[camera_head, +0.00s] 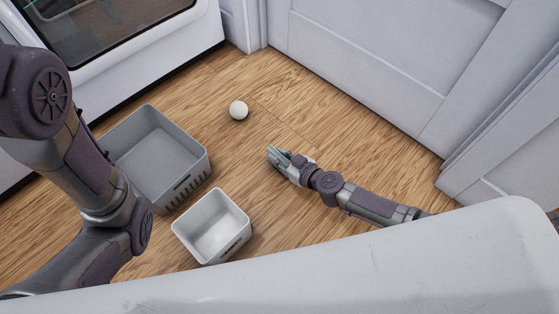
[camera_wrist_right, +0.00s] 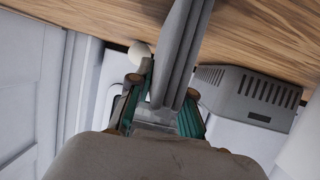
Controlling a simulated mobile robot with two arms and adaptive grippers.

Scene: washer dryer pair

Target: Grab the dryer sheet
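A long, ridged light-grey piece, which looks like the folded dryer sheet (camera_wrist_right: 182,45), runs between the fingers of my right gripper (camera_wrist_right: 163,95) in the right wrist view. Both teal-padded fingers appear to press against it. In the head view my right gripper (camera_head: 279,158) is low over the wood floor, to the right of the bins, with a pale grey piece along its fingers. The sheet's outline is hard to make out there. My left arm crosses the left side of the head view; its gripper is out of the picture.
A grey bin (camera_head: 152,150) and a smaller white bin (camera_head: 213,224) stand on the floor, both apparently empty. A white ball (camera_head: 238,110) lies beyond them. A white appliance (camera_head: 140,50) is at upper left. White cabinet panels (camera_head: 375,45) bound the right. Floor around my right gripper is clear.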

